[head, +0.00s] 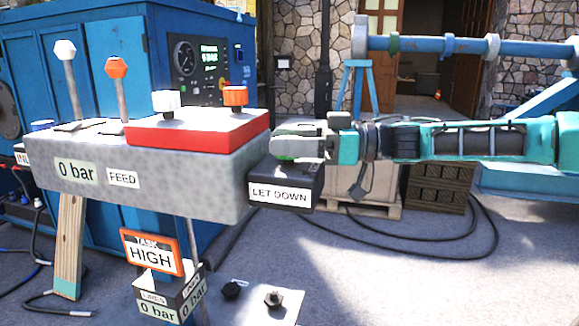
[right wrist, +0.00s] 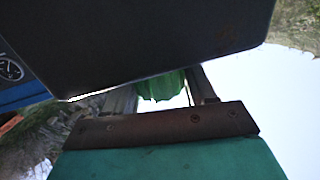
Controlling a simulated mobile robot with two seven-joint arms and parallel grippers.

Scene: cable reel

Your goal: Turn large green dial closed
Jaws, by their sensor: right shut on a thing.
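The large green dial (right wrist: 163,85) shows in the right wrist view between my two fingers, partly hidden by the dark box and the gripper body. In the head view only a small green edge shows at the gripper, above the dark box labelled LET DOWN (head: 283,193). My right gripper (head: 290,143) comes in from the right and is shut on the dial; it also shows in the right wrist view (right wrist: 163,92). The dial's turned position cannot be told. My left gripper is not in view.
A grey console (head: 150,185) with a red block (head: 198,133), a white lever (head: 66,75) and an orange lever (head: 118,85) stands left of the gripper. A blue machine (head: 110,40) is behind it. A wooden crate (head: 440,187) and floor hoses lie behind my right arm.

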